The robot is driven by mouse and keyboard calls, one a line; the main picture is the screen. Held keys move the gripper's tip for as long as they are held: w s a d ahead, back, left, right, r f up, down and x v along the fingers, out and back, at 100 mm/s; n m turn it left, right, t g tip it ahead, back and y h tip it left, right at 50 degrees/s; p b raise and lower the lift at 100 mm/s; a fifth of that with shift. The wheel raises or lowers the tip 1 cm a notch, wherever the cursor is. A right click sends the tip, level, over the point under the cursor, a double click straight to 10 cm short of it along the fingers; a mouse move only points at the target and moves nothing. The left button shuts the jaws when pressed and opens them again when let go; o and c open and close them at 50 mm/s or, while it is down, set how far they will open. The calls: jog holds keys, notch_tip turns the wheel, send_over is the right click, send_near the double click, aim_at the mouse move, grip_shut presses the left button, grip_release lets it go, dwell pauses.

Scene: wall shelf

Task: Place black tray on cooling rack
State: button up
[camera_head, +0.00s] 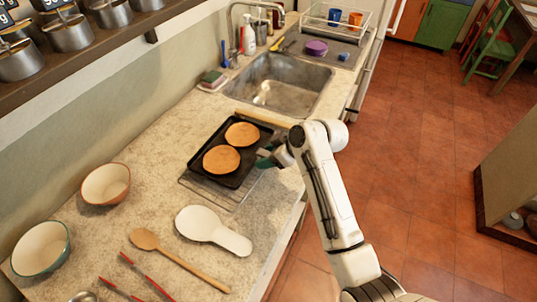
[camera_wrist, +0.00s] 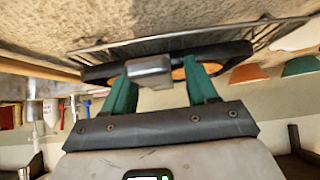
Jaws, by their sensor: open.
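The black tray (camera_head: 247,162) carries two round brown cakes (camera_head: 221,159) and overlaps the back part of the wire cooling rack (camera_head: 213,193). The rack's front part shows bare; I cannot tell whether the whole tray rests on it. My gripper (camera_head: 267,158) is at the tray's right edge, its green fingers apart. In the wrist view, my gripper (camera_wrist: 162,66) has its fingertips at the tray's dark edge (camera_wrist: 232,50), with the rack (camera_wrist: 180,38) beyond. A grey metallic piece (camera_wrist: 150,68) shows between the fingers; its contact with them is unclear.
A wooden rod (camera_head: 253,117) lies behind the tray, before the sink (camera_head: 278,85). A white spoon rest (camera_head: 212,228), wooden spoon (camera_head: 178,258), red-handled tongs (camera_head: 145,276) and two bowls (camera_head: 105,184) occupy the front counter. A shelf with metal pots (camera_head: 68,32) hangs upper left.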

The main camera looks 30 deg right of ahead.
jog(key=b+v, duration=0.1)
jog(key=v, duration=1.1)
jog(key=shift+s+f, duration=0.1)
jog(key=s+a+f+m+g+h, duration=0.3)
jog(key=s+f+m, duration=0.2)
jog(key=s+f, duration=0.9)
jog(key=s+d+f+m+g+h, duration=0.1)
jog(key=s+f+m+g+h, duration=0.1)
jog(key=s, duration=1.4)
jog(key=shift+s+d+f+m+g, duration=0.2)
jog(key=shift+s+f+m+g, duration=0.15)
jog(key=shift+m+g, duration=0.2)
